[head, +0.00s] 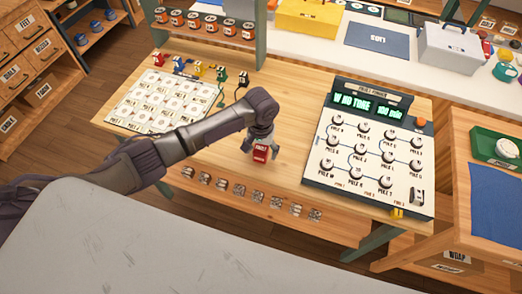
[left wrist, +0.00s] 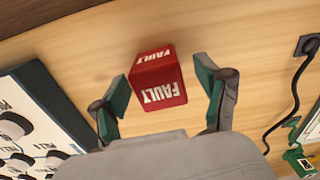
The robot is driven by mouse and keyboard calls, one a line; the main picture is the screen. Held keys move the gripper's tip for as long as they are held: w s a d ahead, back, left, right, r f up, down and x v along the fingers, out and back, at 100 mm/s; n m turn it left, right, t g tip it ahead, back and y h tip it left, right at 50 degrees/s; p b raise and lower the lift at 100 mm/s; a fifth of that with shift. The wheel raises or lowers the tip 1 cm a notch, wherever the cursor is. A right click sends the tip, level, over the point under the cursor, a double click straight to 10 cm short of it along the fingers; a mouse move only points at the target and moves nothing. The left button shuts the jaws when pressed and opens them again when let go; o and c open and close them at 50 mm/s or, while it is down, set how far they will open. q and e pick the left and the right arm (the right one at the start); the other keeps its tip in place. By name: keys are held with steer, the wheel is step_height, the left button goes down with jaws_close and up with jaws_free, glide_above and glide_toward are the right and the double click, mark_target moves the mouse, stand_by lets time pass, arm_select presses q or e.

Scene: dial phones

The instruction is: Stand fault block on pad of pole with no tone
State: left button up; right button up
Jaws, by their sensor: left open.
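The red fault block (head: 260,156) stands on the wooden bench, with white FAULT lettering. My left gripper (head: 262,139) is above it, fingers pointing down. In the left wrist view the fault block (left wrist: 160,84) lies between the two open fingers (left wrist: 162,72), with a gap on each side. The phone tester (head: 369,150) has several labelled pole dials; its green display (head: 367,107) seems to read "W NO TONE", and the right part is too small to read surely. A white board with a grid of round-marked pads (head: 137,124) lies at the bench's left. My right gripper is not in view.
Small coloured plug-like figures (head: 199,70) stand behind the pad board, and a black cord trails there. Several small metal pieces (head: 238,188) line the bench's front edge. Bare wood (head: 292,110) lies between board and tester.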

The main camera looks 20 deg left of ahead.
arm_select(q)
steer(key=shift+f, duration=0.45)
steer(key=shift+c, duration=0.3)
steer(key=c, duration=1.3)
steer(key=shift+r, duration=0.1)
